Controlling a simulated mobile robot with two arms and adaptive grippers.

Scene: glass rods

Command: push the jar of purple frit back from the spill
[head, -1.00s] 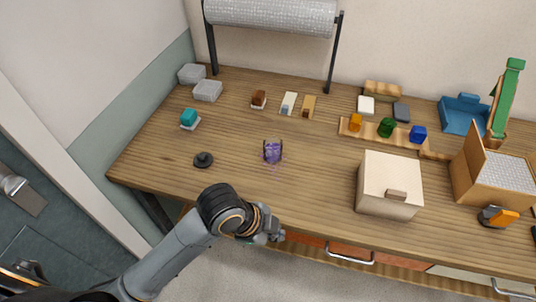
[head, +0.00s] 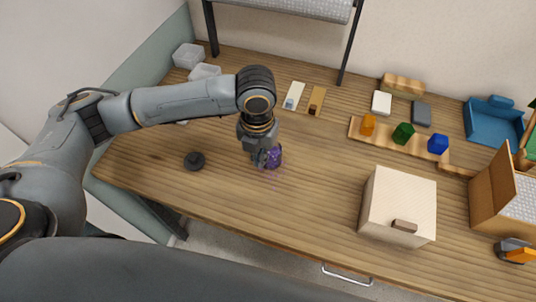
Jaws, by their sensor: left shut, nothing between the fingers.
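The jar of purple frit (head: 275,155) stands on the wooden table, a small clear jar with purple contents. My left gripper (head: 265,161) is shut and empty, low over the table at the jar's left side, and it hides part of the jar. I cannot tell whether the fingers touch the jar. The spill (head: 274,179) shows as faint purple specks on the wood just in front of the jar. My right gripper is not in view.
A black lidded knob-like object (head: 194,161) lies to the left. A pale wooden box (head: 398,205) stands to the right. Orange, green and blue jars stand on a wooden strip (head: 390,142) at the back right. The tabletop between jar and box is clear.

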